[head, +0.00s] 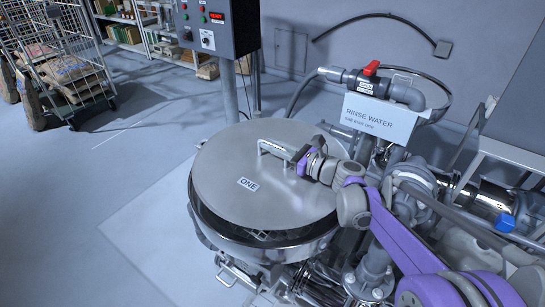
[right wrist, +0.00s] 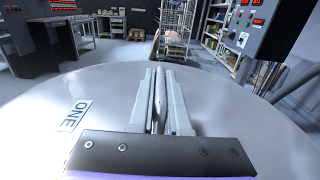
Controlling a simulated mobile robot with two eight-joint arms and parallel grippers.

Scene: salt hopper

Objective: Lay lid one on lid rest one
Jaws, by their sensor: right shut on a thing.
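Lid one (head: 240,190) is a round grey metal disc labelled ONE, held above the round steel hopper (head: 285,247). A dark gap shows between lid and hopper rim at the front. My right gripper (head: 296,158) is shut on the lid's bar handle (head: 277,149). In the right wrist view the fingers of my right gripper (right wrist: 160,110) close on the handle, with lid one (right wrist: 105,95) spread below them. I cannot make out lid rest one for certain. My left gripper is not in view.
A control box (head: 218,27) on a post stands behind the hopper. Rinse water piping with a red valve (head: 371,68) and a white sign (head: 378,118) stands at the back right. A wire cart (head: 65,60) with sacks is far left. Floor left of the hopper is clear.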

